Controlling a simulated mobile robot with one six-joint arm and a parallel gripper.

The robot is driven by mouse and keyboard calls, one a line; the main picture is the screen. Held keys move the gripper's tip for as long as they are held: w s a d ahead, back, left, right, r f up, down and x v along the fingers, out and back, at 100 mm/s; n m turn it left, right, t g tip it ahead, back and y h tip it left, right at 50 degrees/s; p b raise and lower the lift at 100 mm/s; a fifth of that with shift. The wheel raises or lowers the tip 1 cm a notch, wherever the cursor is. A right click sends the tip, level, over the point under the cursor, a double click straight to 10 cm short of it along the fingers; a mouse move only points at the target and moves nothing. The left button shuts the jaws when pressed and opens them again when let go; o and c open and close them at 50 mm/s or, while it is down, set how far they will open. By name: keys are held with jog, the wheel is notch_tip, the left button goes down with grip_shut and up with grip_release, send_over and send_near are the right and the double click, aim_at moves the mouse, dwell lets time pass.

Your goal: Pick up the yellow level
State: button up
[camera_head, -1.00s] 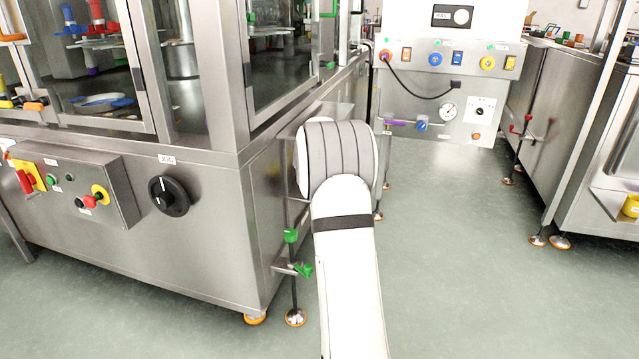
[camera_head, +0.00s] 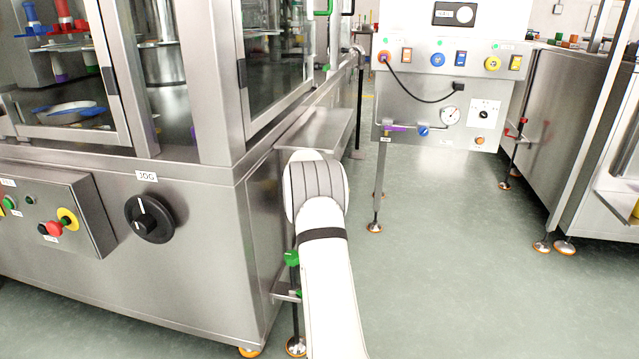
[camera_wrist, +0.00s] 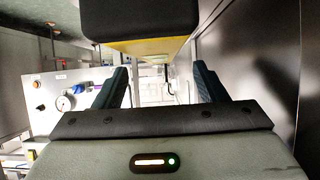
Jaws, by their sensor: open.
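In the wrist view, which looks upside down, my gripper (camera_wrist: 161,90) is open, with its two dark fingers apart and nothing between their tips. A black and yellow block (camera_wrist: 150,47), which looks like the yellow level, is large at the top of this view. It sits close by, off to one side of the fingers and not between them. Its far part and what supports it are unclear. In the head view my white arm reaches toward the machine's side shelf; my gripper and the level are hidden there.
A steel machine cabinet (camera_head: 180,270) with a black JOG knob (camera_head: 149,218) fills the left. A metal shelf (camera_head: 318,130) juts from its side. A grey control panel (camera_head: 445,105) stands behind, another machine (camera_head: 565,110) at right. Green floor (camera_head: 460,270) between is clear.

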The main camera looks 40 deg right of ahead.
jog(key=shift+x, duration=1.85)
jog(key=shift+r, duration=0.1)
jog(key=c, duration=1.4)
